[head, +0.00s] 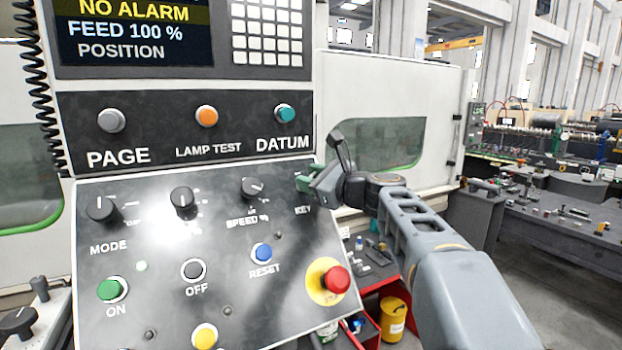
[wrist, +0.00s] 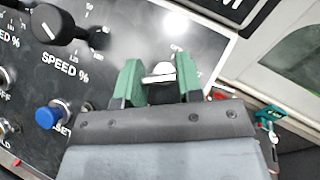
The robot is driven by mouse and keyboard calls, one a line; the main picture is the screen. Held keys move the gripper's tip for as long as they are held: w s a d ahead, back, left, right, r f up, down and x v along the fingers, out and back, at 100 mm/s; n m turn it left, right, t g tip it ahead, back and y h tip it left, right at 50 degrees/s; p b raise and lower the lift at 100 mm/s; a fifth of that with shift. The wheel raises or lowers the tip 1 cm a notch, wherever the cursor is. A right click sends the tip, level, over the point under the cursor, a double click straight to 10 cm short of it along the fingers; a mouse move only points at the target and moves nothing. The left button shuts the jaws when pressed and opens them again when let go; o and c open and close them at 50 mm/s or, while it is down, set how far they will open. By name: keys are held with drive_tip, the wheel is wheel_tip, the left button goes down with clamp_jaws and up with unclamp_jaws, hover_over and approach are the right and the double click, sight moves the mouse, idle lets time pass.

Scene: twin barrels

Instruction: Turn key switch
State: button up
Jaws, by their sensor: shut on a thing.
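The key switch (wrist: 160,76) shows in the wrist view as a light metal key on a dark round base, between the two green fingers of my gripper (wrist: 159,66). My gripper is shut on it, with the key's bar lying across the gap. In the head view my gripper (head: 309,180) is at the upper right corner of the sloped control panel, just above the KEY label (head: 303,210). There the key switch itself is hidden behind the fingers.
Left of my gripper is the SPEED % knob (head: 252,187); below are the blue RESET button (head: 262,252) and red emergency button (head: 336,280). The DATUM button (head: 285,113) is above. A red cart with a yellow can (head: 394,318) stands under my arm.

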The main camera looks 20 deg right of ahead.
drive_tip(key=n+g+y, duration=0.1)
drive_tip(key=n+g, duration=0.1)
drive_tip(key=n, duration=0.1)
drive_tip(key=n+g+y+p, duration=0.1)
drive_tip(key=n, duration=0.2)
drive_tip(key=shift+r+g, duration=0.15)
drive_tip(key=shift+g, duration=0.25)
drive_tip(key=n+g, duration=0.4)
drive_tip(key=n, duration=0.2)
drive_tip(key=shift+n+g+p, duration=0.3)
drive_tip(key=shift+g, duration=0.1)
drive_tip(key=shift+h, duration=0.3)
drive_tip(key=o, duration=0.9)
drive_tip(key=shift+o, duration=0.2)
drive_tip(key=shift+d, duration=0.1)
drive_tip(key=v, duration=1.3)
drive_tip(key=shift+d+r, duration=0.2)
drive_tip(key=shift+d, duration=0.1)
